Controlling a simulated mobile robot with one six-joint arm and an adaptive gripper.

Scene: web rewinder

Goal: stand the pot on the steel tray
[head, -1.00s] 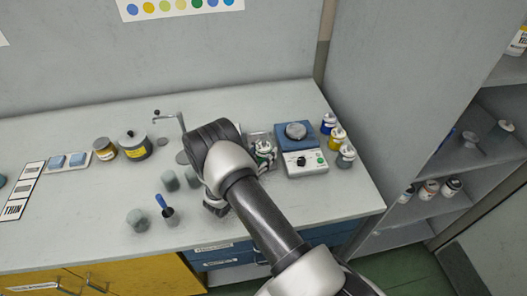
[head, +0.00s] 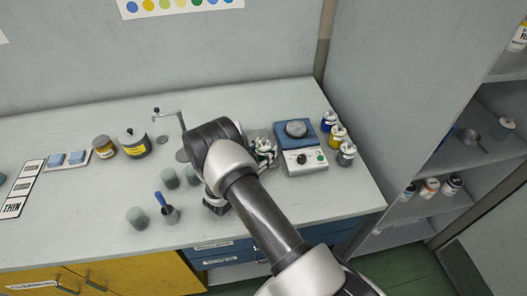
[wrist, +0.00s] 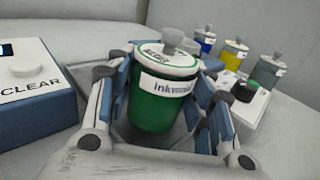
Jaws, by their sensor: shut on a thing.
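The pot (wrist: 158,104) is green with a pale knobbed lid and a white label starting "ink". It stands roughly upright, slightly tilted in the wrist view. My gripper (wrist: 162,98) is shut on it, with blue-padded fingers on its left and right. In the head view my gripper (head: 264,151) is left of the scale, and its fingers and arm mostly hide the pot. The grey steel tray (head: 258,134) shows only in part behind my gripper. Grey metal lies around and below the pot in the wrist view; I cannot tell whether the pot's base touches it.
A white and blue box marked CLEAR (wrist: 38,88) is at left in the wrist view. Grey cups (head: 169,178) stand left of my arm.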

